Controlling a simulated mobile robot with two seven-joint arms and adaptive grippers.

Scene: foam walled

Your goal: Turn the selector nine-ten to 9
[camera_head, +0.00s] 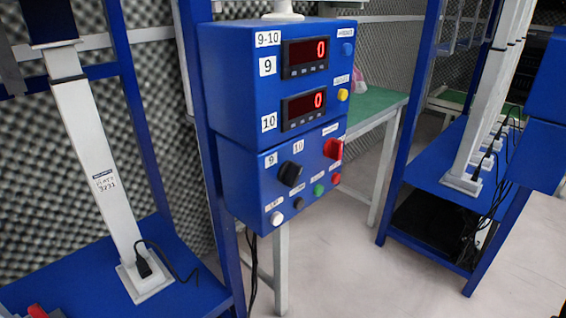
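The selector nine-ten is a black rotary knob (290,174) on the lower sloped panel of the blue control box (235,165). A white "9" label (271,158) sits at its upper left and a "10" label (298,146) at its upper right. The knob is too small to tell clearly which label it points to. Above, a "9-10" label (268,39) tops two digital displays, the upper display (305,57) marked 9 and the lower display (303,108) marked 10; both read red 0. Neither of my grippers is in view.
A red switch (333,148) sits right of the knob, with white, black, green and red buttons below. Blue (347,49) and yellow (342,95) buttons are higher up. Blue racks with white columns (95,165) stand on both sides. A green-topped table (378,103) is behind.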

